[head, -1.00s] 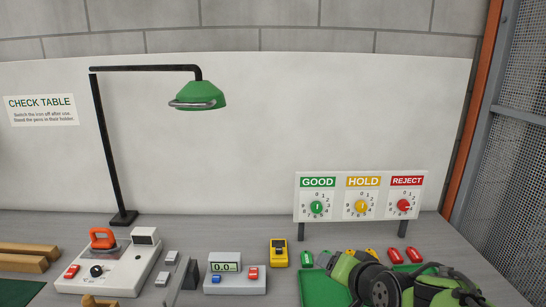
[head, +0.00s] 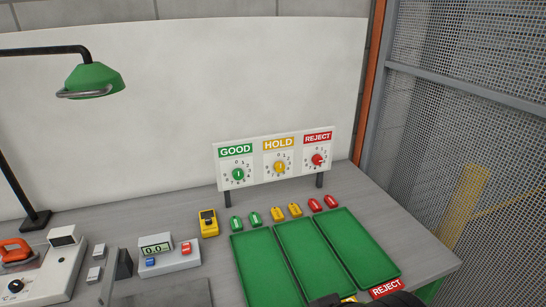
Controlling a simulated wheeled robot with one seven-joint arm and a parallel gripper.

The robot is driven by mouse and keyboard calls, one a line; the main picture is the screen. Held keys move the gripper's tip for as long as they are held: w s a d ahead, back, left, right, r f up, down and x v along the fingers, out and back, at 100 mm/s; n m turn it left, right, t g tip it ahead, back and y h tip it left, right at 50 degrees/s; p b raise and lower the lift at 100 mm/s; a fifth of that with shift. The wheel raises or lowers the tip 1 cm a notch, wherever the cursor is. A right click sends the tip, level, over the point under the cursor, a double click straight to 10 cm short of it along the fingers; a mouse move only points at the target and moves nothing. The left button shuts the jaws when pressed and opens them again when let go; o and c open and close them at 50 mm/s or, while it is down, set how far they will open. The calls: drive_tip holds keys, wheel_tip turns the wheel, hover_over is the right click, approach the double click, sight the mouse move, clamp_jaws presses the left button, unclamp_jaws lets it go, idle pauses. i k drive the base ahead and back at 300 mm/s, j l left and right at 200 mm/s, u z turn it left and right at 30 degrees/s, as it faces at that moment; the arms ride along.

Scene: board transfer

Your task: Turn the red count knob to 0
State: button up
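The red count knob (head: 318,160) sits on the dial under the red REJECT label (head: 317,138), at the right end of the white count board (head: 251,165). Its pointer appears turned toward the right side of the dial, not straight up; the exact number is too small to read. The green knob (head: 238,174) under GOOD and the yellow knob (head: 279,168) under HOLD point about straight up or down. My gripper's fingers do not show. Only dark parts, probably of my arm, show at the bottom edge, far below the board and apart from it.
Three green trays (head: 381,270) lie in front of the board. Several green, yellow and red tagged pieces (head: 278,213) stand in a row between. A yellow meter (head: 208,223) and a display box (head: 170,261) are to the left. A mesh fence (head: 470,130) stands at right.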

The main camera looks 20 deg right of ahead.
sight(316, 159)
drive_tip(key=l+u, duration=0.35)
drive_tip(key=u, duration=0.15)
drive_tip(key=k+l+u, duration=0.1)
drive_tip(key=l+u, duration=0.35)
drive_tip(key=j, duration=0.1)
